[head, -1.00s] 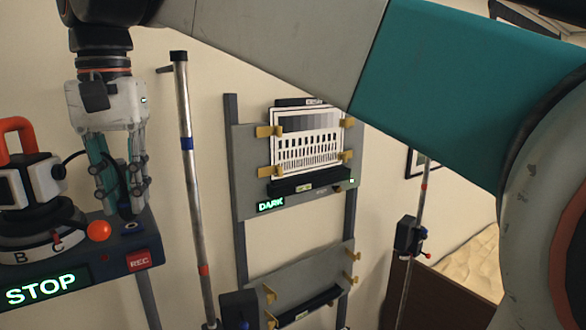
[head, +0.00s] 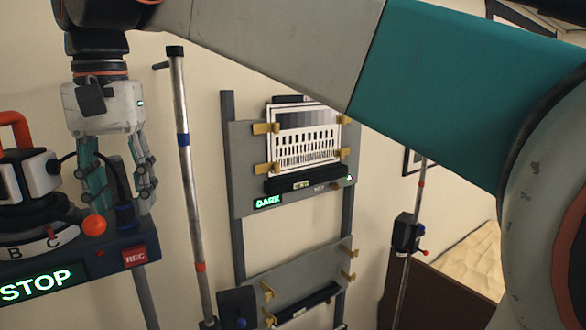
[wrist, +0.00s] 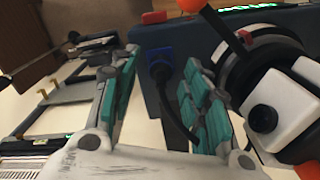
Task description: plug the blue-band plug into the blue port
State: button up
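The dark plug (head: 124,184) stands upright between my fingers, its cable curving off to the left. In the wrist view the plug (wrist: 157,66) meets the blue port (wrist: 153,53) on the dark box; it looks to be in it, but depth of seating cannot be told. A blue band cannot be told apart from the port's blue. My gripper (head: 119,190) is open around the plug, pointing down above the box. In the wrist view its fingers (wrist: 158,95) stand apart on both sides, with gaps to the plug.
The dark box (head: 75,262) bears a STOP display, a red REC button (head: 134,257), an orange knob (head: 94,226) and a white-and-black device (head: 25,185) close left of my gripper. A metal pole (head: 190,180) stands right. A rack with a test chart (head: 303,140) is behind.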

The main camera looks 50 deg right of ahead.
notch_tip(320, 180, up, 12)
dwell(0.8)
jog(key=shift+s, duration=0.1)
